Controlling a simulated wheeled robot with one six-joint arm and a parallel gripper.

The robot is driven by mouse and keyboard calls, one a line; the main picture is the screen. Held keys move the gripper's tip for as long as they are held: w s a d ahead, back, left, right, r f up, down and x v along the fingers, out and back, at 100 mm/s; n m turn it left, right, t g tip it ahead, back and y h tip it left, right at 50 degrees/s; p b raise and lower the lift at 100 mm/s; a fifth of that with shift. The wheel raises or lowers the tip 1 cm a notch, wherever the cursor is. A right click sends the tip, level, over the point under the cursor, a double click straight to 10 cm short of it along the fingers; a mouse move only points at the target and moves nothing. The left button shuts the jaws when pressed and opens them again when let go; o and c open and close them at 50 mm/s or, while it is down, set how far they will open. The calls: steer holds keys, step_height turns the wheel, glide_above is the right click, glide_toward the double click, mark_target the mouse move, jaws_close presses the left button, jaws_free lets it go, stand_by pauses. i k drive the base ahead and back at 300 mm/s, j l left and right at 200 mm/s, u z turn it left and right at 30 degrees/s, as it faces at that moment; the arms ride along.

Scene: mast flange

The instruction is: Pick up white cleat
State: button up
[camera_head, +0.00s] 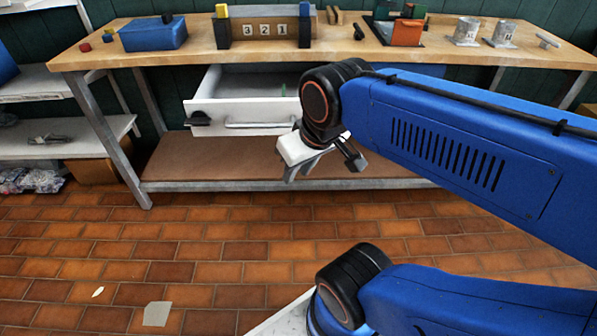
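A small pale grey-white piece (548,41), shaped like a cleat, lies at the far right end of the wooden workbench top. It is small in the picture, and I cannot be sure that it is the white cleat. My gripper (297,175) hangs in front of the bench, below the open drawer and far to the left of that piece. Its grey fingers point down and partly overlap in this view, so I cannot tell how far apart they are. I see nothing held between them.
The workbench (452,52) carries a blue box (153,35), a numbered block rack (265,31), an orange-fronted holder (406,33) and two grey flanged parts (466,31). A white drawer (240,115) stands open under it. The brick floor in front is mostly clear.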

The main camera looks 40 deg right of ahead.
mark_target(546, 42)
steer(key=z, duration=2.35)
